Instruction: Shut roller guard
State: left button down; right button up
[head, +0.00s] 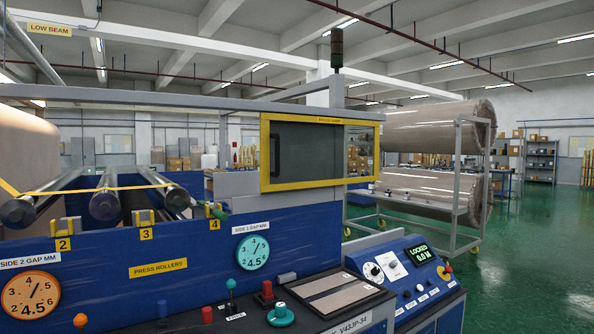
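The roller guard (308,152) is a yellow-framed panel with a dark pane and a small label on its top edge. It stands upright at the right end of the blue press, in the middle of the head view. A dark vertical handle (275,151) is at its left side. The metal press rollers (105,205) lie to the left and are uncovered from above. Neither of my grippers is in view.
A control desk (403,272) with a display reading LOCKED stands at the lower right. A console with a teal knob (280,315) and red buttons is in front. A rack of wrapped rolls (430,130) stands behind. Green floor is clear at right.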

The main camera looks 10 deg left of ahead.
aim_at(265, 136)
jog(key=i+l+z, duration=0.1)
jog(key=i+l, duration=1.55)
jog(key=l, duration=0.05)
